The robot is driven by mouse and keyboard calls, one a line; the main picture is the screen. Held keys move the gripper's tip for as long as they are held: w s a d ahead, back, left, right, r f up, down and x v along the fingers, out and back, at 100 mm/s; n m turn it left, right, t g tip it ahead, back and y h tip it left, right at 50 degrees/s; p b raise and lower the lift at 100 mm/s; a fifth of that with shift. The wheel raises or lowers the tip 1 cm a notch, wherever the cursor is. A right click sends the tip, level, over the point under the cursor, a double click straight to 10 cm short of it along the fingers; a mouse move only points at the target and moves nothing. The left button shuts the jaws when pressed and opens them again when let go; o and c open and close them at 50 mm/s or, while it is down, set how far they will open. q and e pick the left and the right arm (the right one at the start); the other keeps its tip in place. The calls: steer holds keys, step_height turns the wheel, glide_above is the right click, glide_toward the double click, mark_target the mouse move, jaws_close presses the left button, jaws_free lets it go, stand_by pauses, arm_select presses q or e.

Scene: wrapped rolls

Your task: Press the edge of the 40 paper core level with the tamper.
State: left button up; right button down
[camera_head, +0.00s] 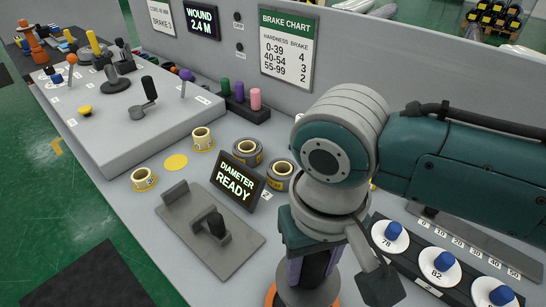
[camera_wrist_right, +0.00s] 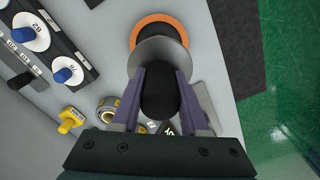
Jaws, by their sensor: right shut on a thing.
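My right gripper (camera_head: 312,268) is shut on the black handle of the tamper (camera_wrist_right: 160,92), at the front of the table. Below the handle is a grey disc (camera_wrist_right: 155,56), with an orange ring (camera_wrist_right: 160,20) beyond it; I cannot tell whether the ring is part of the tamper. Two short yellow cores, one upper (camera_head: 203,139) and one lower (camera_head: 144,179), stand on the table. Two dark rolls with pale yellow cores, one left (camera_head: 247,152) and one right (camera_head: 280,175), stand behind the display. The core numbers are too small to read, so I cannot tell which is 40. My left gripper is out of view.
A lit display (camera_head: 237,180) reads DIAMETER READY. A grey fixture plate (camera_head: 185,215) lies left of my right gripper. A flat yellow disc (camera_head: 176,162) lies between the yellow cores. A dark rack (camera_head: 455,285) with numbered blue-knobbed discs is at the right. A lever console (camera_head: 110,140) stands at left.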

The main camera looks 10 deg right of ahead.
mark_target(307, 290)
steer(key=shift+d, duration=0.15)
steer(key=shift+r, duration=0.15)
steer(key=shift+f, duration=0.3)
step_height(307, 290, down, 6)
steer(key=b, duration=0.4)
steer(key=shift+f, duration=0.25)
stand_by(0.5)
steer(key=shift+f+b, duration=0.55)
steer(key=shift+f, duration=0.05)
steer(key=shift+f+b, duration=0.3)
steer(key=shift+f, duration=0.15)
stand_by(0.7)
steer(key=shift+s+d+f, duration=0.1)
steer(key=shift+f, duration=0.15)
stand_by(1.0)
